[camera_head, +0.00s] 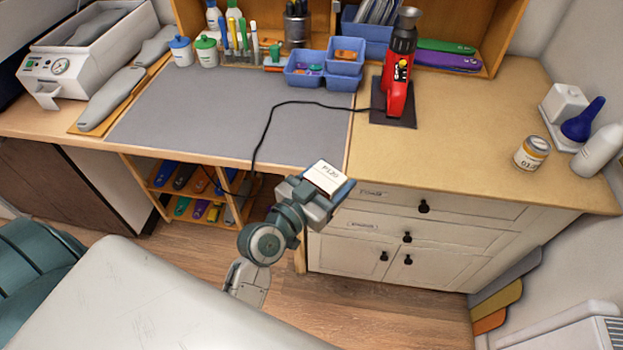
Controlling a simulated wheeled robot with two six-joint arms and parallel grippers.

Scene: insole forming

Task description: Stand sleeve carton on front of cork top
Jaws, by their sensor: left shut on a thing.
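The sleeve carton (326,176), a small box with a white face printed "P120", is in my left gripper (318,196). The gripper is shut on it and covers its lower part. The carton is held in front of the bench, near where the grey mat meets the cork top. The cork top (455,150) is the tan surface on the right, above the white drawers. Its front stretch is bare. I cannot tell how high the carton is relative to the cork top. My right gripper is not in view.
A red and black tool (399,75) stands on a dark plate at the back left of the cork top. Its black cable (262,135) crosses the grey mat (215,115). A labelled jar (531,153) and a blue bulb (582,120) are at the right. Blue bins (305,70) stand behind.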

